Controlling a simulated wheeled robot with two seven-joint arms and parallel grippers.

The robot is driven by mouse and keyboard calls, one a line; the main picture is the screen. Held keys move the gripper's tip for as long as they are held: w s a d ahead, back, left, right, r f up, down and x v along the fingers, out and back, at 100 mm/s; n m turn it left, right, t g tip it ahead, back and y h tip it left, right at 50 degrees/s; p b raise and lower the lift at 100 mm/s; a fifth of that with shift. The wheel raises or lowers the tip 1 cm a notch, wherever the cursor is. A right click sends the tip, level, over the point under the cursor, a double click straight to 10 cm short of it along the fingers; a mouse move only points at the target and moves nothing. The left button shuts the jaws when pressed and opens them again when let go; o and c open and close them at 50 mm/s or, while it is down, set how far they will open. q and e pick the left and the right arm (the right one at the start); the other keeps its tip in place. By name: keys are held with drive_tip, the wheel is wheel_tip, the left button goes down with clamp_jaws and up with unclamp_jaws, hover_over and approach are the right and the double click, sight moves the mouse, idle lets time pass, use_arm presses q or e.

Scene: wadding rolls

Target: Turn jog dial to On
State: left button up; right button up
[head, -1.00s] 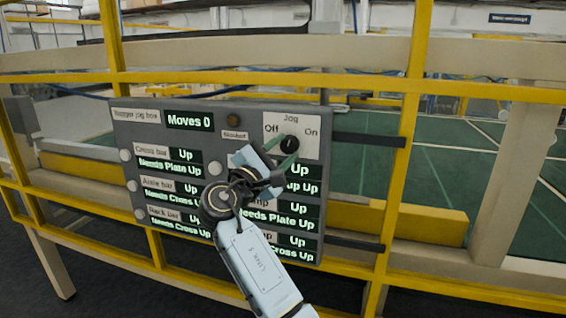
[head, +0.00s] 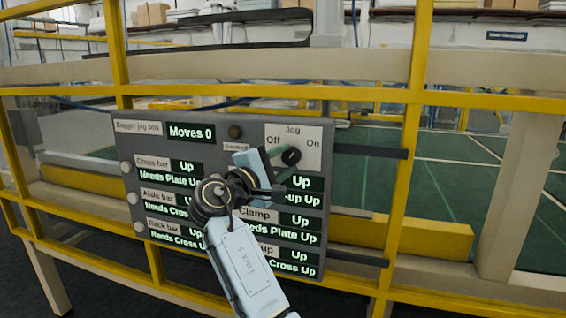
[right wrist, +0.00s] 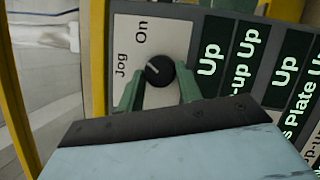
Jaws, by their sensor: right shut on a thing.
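The black round jog dial (head: 291,156) sits on a light plate at the upper right of the grey panel, between the words Off on the left and On on the right. It also shows in the right wrist view (right wrist: 160,71), with a pale mark on its face lying at a slant. My right gripper (head: 284,158) has its green fingers on either side of the dial, shut on it. In the right wrist view the fingers (right wrist: 159,88) reach the dial from below. My left gripper is not in view.
The grey jog box panel (head: 215,128) carries several labels and displays; Moves 0 (head: 190,132) shows at its top. My arm covers part of its lower rows. Yellow rails (head: 406,170) frame the panel, with a green floor behind.

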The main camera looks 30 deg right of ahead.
drive_tip(key=o, duration=1)
